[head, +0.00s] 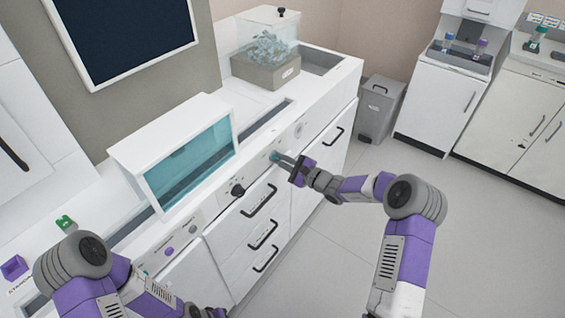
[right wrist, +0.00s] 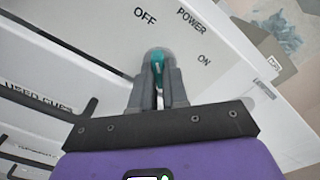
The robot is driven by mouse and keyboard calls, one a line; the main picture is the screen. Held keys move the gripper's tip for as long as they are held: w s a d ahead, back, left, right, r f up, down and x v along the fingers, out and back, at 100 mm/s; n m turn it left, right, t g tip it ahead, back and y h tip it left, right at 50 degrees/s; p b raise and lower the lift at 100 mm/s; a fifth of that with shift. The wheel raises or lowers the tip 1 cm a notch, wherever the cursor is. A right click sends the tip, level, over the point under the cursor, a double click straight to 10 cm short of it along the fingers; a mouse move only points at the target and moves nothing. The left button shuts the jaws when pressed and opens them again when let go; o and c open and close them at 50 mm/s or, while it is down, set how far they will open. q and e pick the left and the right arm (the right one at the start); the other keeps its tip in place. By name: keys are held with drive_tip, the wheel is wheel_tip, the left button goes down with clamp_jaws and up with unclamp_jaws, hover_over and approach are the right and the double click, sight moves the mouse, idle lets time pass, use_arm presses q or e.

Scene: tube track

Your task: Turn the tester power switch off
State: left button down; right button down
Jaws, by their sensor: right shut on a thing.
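The tester power switch is a small teal lever (right wrist: 157,62) on the white front panel of the counter. In the head view the right gripper (head: 281,157) reaches the panel from the right.
A teal-windowed white box (head: 190,165) stands on the counter. A black knob (head: 237,190) is on the panel left of my right gripper. Drawers with black handles (head: 262,233) lie below. A grey bin (head: 381,107) stands beyond the counter's end. The floor at right is clear.

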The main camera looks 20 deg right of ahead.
idle(0.4)
drive_tip(key=c, duration=1.1)
unclamp_jaws()
drive_tip(key=shift+c, duration=0.2)
drive_tip(key=p+v, duration=0.2)
drive_tip(key=v, duration=0.5)
drive_tip(key=shift+s+d, duration=0.2)
drive_tip(key=shift+s, duration=0.05)
